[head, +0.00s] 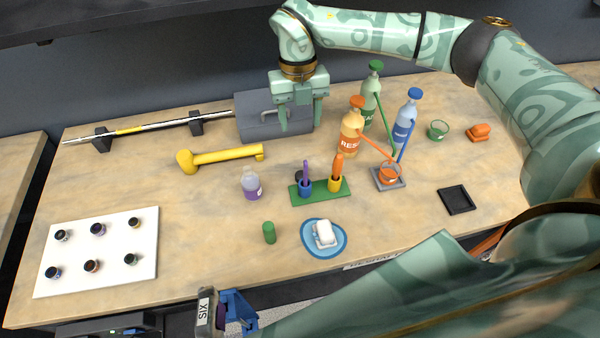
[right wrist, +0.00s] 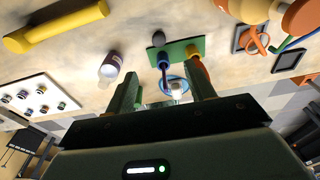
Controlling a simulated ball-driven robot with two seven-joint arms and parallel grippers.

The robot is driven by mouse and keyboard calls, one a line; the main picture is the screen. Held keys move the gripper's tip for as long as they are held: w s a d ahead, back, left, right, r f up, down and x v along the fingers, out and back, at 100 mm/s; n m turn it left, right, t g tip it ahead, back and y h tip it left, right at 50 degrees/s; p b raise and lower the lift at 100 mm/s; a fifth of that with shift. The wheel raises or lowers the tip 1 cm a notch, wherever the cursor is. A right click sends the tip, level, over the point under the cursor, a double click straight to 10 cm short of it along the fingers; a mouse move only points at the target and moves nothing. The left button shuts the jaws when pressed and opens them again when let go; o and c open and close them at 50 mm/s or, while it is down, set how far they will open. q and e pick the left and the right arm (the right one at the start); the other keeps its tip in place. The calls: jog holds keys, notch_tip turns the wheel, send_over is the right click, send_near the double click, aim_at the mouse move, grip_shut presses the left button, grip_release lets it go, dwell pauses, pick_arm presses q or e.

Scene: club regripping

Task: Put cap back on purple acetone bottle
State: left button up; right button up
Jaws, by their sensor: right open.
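The purple-labelled acetone bottle (head: 251,184) stands upright on the bench, left of a green stand. It also shows in the right wrist view (right wrist: 110,66), left of the fingers. A small dark rounded piece (head: 300,176), perhaps the cap, sits behind the stand's blue cup; it also shows in the right wrist view (right wrist: 158,38). Whether it is the cap I cannot tell for sure. My right gripper (head: 298,118) is open and empty, above the back of the bench near a grey block. It is apart from the bottle and the dark piece. My left gripper is not in view.
The green stand (head: 320,194) holds purple and orange tools. A yellow tool (head: 222,158) lies behind the bottle. A green cylinder (head: 269,232) and a blue dish (head: 324,238) are in front. Tall orange (head: 351,135), green and blue bottles stand right. A white board (head: 97,250) with small pots lies left.

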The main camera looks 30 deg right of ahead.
jog(key=b, duration=0.1)
send_over(301, 174)
jog(key=w, duration=0.1)
jog(key=f, duration=1.1)
jog(key=shift+d, duration=0.25)
jog(key=f, duration=0.5)
jog(key=shift+s+a+f+b, duration=0.1)
jog(key=shift+s+a+b, duration=0.1)
jog(key=shift+s+b, duration=0.2)
jog(key=c, duration=1)
